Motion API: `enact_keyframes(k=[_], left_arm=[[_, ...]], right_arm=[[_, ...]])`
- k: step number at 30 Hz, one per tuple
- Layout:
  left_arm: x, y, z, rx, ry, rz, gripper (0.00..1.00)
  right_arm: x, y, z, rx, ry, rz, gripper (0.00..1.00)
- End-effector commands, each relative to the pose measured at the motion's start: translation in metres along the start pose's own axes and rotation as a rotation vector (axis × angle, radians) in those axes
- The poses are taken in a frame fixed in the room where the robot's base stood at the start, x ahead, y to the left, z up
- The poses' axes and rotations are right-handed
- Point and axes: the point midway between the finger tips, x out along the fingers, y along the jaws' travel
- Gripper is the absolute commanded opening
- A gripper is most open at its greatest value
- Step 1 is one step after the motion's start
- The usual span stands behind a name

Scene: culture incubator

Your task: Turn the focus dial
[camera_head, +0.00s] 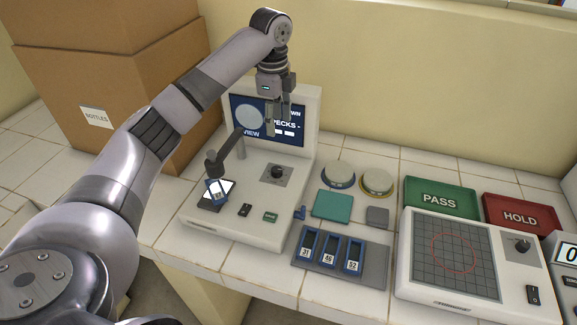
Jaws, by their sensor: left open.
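A black dial (278,171) sits on a grey square plate on the deck of the white viewing station (232,208), below and right of its screen (266,118). Any label on the dial is too small to read. My left gripper (278,121) points down above the dial, in front of the screen, and covers part of the picture there. Its fingers are open with nothing between them, apart from the dial. My right gripper is not in view.
A dark camera arm (226,150) rises left of the dial, over a lit pad with a small numbered slide (216,190). Round dishes (338,174), a numbered slide rack (342,262), PASS (440,197) and HOLD (519,216) trays and a grid device (410,268) stand to the right. Cardboard boxes (105,85) stand behind left.

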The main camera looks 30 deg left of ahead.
Motion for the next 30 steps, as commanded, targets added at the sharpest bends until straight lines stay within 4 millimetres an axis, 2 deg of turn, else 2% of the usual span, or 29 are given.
enact_keyframes(k=[2,4,10,14,17,24,30], left_arm=[[0.003,0.000,0.002,-0.001,0.000,0.001,0.47],[0.007,0.000,0.002,-0.001,0.000,0.002,0.47],[0.041,0.001,0.002,-0.001,-0.001,0.005,0.47],[0.070,0.001,0.002,-0.002,-0.001,0.006,0.47],[0.091,0.001,0.002,-0.002,-0.001,0.004,0.47],[0.141,0.001,0.001,-0.002,-0.001,0.004,0.47],[0.166,0.000,0.001,-0.001,0.000,0.001,0.47]], right_arm=[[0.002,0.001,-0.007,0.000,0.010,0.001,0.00],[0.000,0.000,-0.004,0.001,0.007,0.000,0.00],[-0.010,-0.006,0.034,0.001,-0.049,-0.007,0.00],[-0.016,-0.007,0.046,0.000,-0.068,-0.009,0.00],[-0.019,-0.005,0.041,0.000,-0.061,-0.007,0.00],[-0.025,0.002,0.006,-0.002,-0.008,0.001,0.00],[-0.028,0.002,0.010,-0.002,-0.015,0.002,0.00]])
